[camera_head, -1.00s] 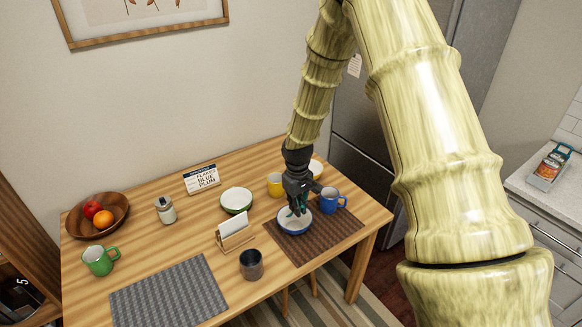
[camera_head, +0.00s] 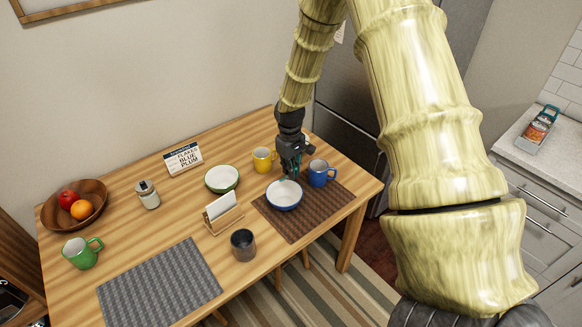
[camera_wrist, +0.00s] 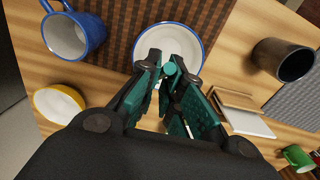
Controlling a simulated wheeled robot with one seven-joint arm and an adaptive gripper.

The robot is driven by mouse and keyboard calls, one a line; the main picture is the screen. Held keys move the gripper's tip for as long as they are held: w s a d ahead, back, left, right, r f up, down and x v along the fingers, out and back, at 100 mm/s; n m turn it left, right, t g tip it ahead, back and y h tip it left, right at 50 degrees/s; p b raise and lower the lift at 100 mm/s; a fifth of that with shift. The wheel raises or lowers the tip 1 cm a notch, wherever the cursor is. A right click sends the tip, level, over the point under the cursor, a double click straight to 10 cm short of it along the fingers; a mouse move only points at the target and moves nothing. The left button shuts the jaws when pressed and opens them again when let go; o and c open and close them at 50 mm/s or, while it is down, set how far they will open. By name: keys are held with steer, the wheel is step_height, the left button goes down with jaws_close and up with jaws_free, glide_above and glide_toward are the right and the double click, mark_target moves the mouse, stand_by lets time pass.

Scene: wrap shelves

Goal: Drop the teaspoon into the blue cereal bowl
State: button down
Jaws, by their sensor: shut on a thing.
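The blue cereal bowl (camera_head: 284,207), white inside with a blue rim, stands upright on the brown placemat. In the wrist view the bowl (camera_wrist: 172,38) lies just beyond my fingertips. My gripper (camera_head: 293,174) points down above the bowl's far side.
A blue mug (camera_head: 319,174) stands close right of the bowl, a yellow mug (camera_head: 263,160) behind it. A green-rimmed bowl (camera_head: 222,178), a napkin holder (camera_head: 224,219) and a dark cup (camera_head: 243,245) stand left. The brown placemat (camera_head: 311,220) is clear in front.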

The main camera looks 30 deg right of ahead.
steer(key=shift+f+b, duration=0.35)
steer(key=shift+f, duration=0.45)
steer(key=c, duration=1.5)
jaws_free()
step_height(320, 180, up, 12)
steer(key=shift+a+r, duration=0.1)
steer(key=shift+a, duration=0.05)
